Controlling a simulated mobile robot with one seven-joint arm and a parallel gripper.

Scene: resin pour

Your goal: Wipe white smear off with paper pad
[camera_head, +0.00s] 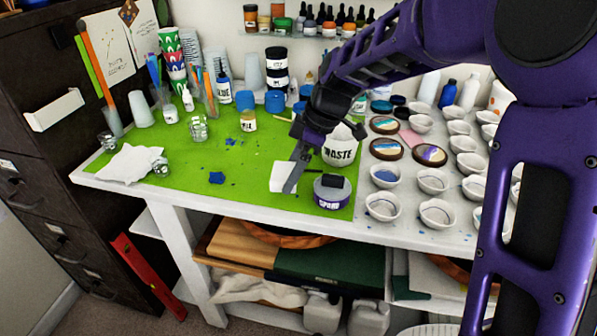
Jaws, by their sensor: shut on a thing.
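My gripper (291,183) points down over the front of the green mat (180,178), right of its middle. It is shut on a white paper pad (280,176), which shows to the left of the dark finger. The pad is at or very near the mat; I cannot tell whether it presses on it. I cannot make out a white smear on the mat; the pad and gripper hide the surface under them. Blue spots (217,178) lie on the mat to the left.
Several small bowls (382,206) fill the right side. A crumpled white cloth (130,163) lies at left. The mat's left middle is mostly clear.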

